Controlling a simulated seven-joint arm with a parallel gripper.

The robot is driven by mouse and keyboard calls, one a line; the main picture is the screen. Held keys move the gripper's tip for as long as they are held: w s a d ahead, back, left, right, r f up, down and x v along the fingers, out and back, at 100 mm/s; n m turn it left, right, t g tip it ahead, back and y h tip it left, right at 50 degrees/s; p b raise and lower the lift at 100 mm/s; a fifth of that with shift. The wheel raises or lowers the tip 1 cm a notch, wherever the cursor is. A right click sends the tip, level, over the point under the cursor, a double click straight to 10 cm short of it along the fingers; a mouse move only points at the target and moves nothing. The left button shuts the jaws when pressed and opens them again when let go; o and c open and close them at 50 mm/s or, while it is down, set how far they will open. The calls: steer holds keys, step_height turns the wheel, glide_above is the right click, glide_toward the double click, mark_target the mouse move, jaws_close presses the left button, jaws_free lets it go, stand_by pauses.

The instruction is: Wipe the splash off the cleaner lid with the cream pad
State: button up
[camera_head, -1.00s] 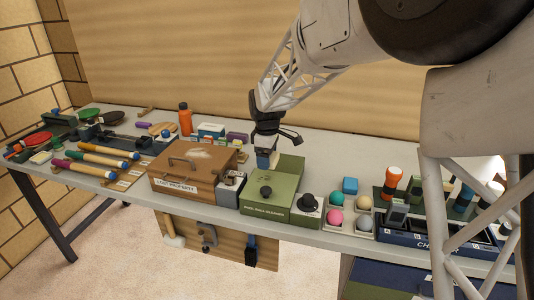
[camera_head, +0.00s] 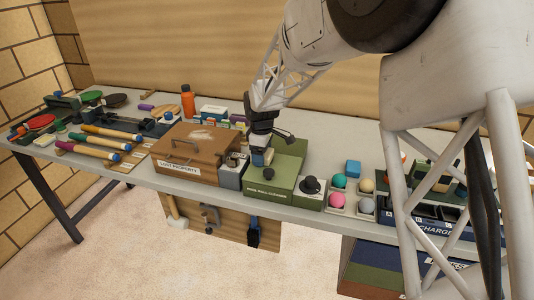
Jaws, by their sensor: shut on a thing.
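My gripper (camera_head: 262,147) is over the left rear part of the lid.
The brown lost property box (camera_head: 186,150), with a pale smear on top, stands close on the left. A grey block (camera_head: 231,173) fills the gap. A box with a black knob (camera_head: 310,187) and a tray of coloured balls (camera_head: 352,207) are on the right.

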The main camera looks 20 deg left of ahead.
steer(key=shift+a+f, duration=0.1)
steer(key=shift+a, duration=0.55)
steer(key=shift+d, duration=2.15)
steer(key=shift+a+r, duration=0.1)
steer(key=shift+r, duration=4.05)
